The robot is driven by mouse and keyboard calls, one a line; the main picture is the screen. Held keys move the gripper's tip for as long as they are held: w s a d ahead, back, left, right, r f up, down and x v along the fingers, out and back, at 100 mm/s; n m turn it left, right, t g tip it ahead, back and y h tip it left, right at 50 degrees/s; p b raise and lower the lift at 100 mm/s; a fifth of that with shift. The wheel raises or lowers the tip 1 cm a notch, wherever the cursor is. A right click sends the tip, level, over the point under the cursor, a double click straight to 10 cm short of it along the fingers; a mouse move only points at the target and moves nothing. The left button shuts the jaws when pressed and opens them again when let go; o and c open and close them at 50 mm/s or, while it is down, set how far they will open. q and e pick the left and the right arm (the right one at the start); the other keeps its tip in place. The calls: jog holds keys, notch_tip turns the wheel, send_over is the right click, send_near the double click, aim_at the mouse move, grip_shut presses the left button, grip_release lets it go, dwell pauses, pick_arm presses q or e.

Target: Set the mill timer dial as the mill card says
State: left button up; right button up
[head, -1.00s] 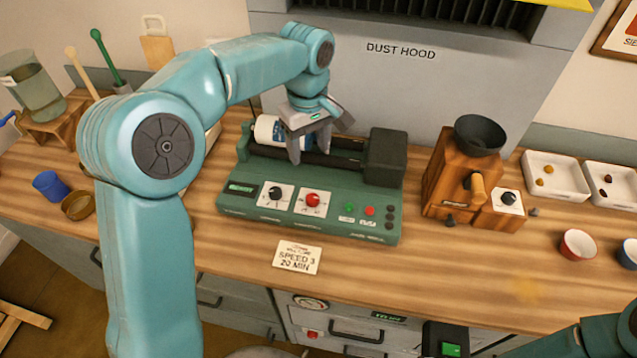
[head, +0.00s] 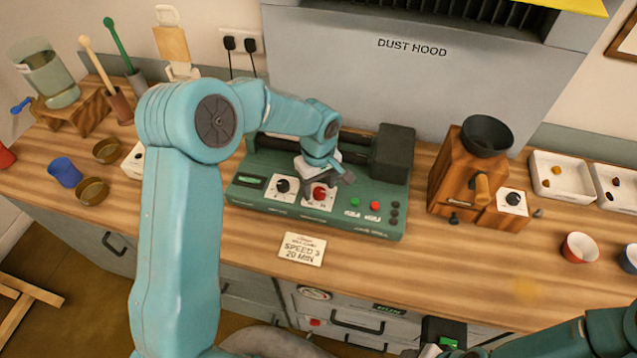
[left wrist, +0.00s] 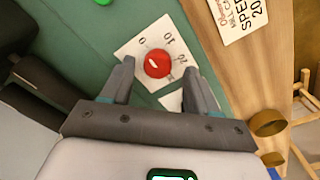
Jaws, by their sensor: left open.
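The green mill (head: 330,222) stands on the bench. Its red dial (head: 319,192) is on a white plate numbered 0, 10, 20 and is partly covered by my left gripper (head: 320,186) in the head view. In the left wrist view the red dial (left wrist: 158,64) lies between the fingertips of my open left gripper (left wrist: 156,58); I cannot tell whether they touch it. The dial has a pale mark; which number it points to is unclear. The mill card (head: 302,249) lies in front, reading "SPEED 3, 20 MIN". My right gripper (head: 432,350) is partly visible at the bottom edge.
A black-knob dial (head: 283,186) sits left of the red one; green (head: 355,202) and red (head: 375,206) buttons sit right. A wooden grinder (head: 466,185) stands to the right. The bench front around the card is clear.

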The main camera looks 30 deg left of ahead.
pick_arm(q)
jog(key=shift+f, duration=0.4)
jog(key=shift+w+d+f, duration=0.15)
jog(key=shift+d+f, duration=0.05)
jog(key=shift+a, duration=0.1)
jog(key=shift+c, duration=0.2)
jog(key=c, duration=1)
